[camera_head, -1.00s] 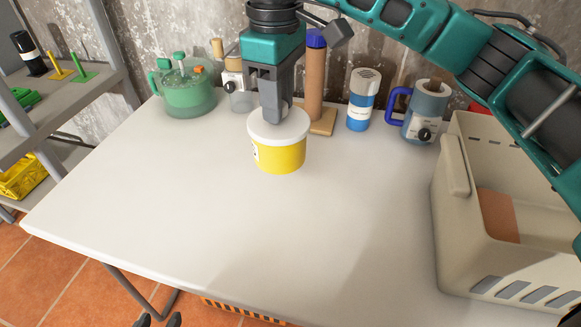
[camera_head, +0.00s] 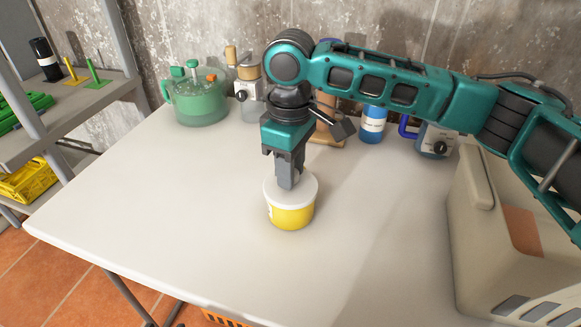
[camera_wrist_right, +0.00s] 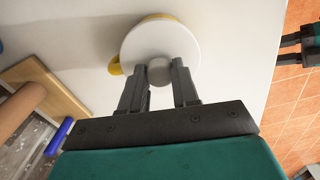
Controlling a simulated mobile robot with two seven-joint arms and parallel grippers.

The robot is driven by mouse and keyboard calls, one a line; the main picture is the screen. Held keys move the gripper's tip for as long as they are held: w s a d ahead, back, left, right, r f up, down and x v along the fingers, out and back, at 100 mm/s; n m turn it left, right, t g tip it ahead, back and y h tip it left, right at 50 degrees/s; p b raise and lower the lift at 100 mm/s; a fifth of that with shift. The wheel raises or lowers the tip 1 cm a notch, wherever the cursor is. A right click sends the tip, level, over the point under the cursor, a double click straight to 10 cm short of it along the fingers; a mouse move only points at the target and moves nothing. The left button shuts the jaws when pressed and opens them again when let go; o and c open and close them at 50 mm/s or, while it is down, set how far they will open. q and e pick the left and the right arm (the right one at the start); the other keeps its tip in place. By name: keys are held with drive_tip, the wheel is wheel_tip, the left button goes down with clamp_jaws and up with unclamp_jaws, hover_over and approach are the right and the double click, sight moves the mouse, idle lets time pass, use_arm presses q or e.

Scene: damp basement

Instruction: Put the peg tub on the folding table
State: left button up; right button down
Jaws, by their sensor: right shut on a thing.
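The peg tub (camera_head: 292,216) is a yellow round tub with a white lid, upright at the middle of the white folding table (camera_head: 150,215). My right gripper (camera_head: 288,186) points down from above and is shut on the knob of the lid. In the right wrist view the lid (camera_wrist_right: 138,42) lies under the fingers, with the knob (camera_wrist_right: 159,72) between them. The tub's base is at or very close to the tabletop; I cannot tell if it touches. My left gripper (camera_wrist_right: 289,49) shows at the right edge of the right wrist view, fingers apart and empty.
Along the back stand a green jug (camera_head: 197,100), a grinder (camera_head: 248,95), a blue-and-white canister (camera_head: 372,123) and a blue-handled appliance (camera_head: 436,140). A beige crate (camera_head: 480,235) stands at the right. The table's left and front are clear. A shelf (camera_head: 80,120) stands left.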

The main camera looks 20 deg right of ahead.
drive_tip(key=c, duration=0.8)
unclamp_jaws()
drive_tip(key=shift+f, duration=0.1)
wheel_tip(320, 180, up, 12)
drive_tip(key=p, duration=0.3)
drive_tip(key=shift+r, duration=0.2)
